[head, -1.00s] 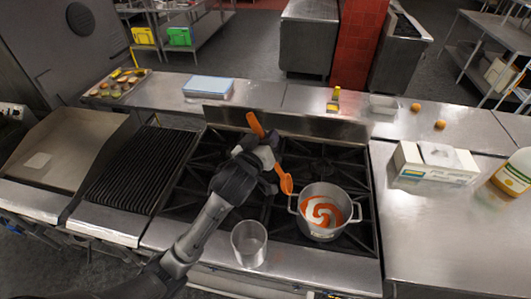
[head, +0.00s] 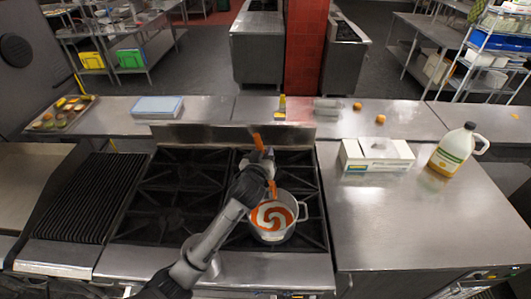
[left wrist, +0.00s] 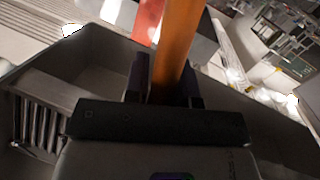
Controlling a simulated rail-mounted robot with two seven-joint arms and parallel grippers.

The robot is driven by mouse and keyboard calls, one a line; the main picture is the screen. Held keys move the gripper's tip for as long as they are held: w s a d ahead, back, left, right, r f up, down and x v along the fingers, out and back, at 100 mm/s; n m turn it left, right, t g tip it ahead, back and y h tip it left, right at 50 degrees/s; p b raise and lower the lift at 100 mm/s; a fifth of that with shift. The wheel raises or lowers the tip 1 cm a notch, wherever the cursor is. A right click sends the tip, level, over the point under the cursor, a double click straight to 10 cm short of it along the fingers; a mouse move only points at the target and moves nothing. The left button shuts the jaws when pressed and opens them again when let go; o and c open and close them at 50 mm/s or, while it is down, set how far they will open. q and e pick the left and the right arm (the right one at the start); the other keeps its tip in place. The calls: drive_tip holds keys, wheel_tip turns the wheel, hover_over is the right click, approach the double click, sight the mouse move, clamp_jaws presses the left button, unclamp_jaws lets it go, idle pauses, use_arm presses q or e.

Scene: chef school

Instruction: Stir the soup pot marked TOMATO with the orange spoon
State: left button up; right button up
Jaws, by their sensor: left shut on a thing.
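My left gripper (head: 262,163) is shut on the orange spoon (head: 257,142), held upright with its handle up. In the left wrist view the orange handle (left wrist: 178,45) runs between the two fingers (left wrist: 165,85). The spoon's lower part shows just below the gripper, at the back left rim of the pot; I cannot tell whether its tip is inside. No TOMATO marking is readable. My right gripper is not in view.
A metal cup (head: 212,266) at the stove's front left is partly hidden by my arm. Right of the stove, the steel counter (head: 390,225) is mostly clear, with a white box (head: 376,155) and a jug (head: 452,152). A griddle (head: 82,195) lies left.

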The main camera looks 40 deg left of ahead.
use_arm(q)
wheel_tip(320, 180, down, 17)
drive_tip(key=b, duration=1.3)
drive_tip(key=shift+w+d+b, duration=0.1)
drive_tip(key=shift+d+b, duration=0.05)
drive_tip(key=shift+b, duration=0.15)
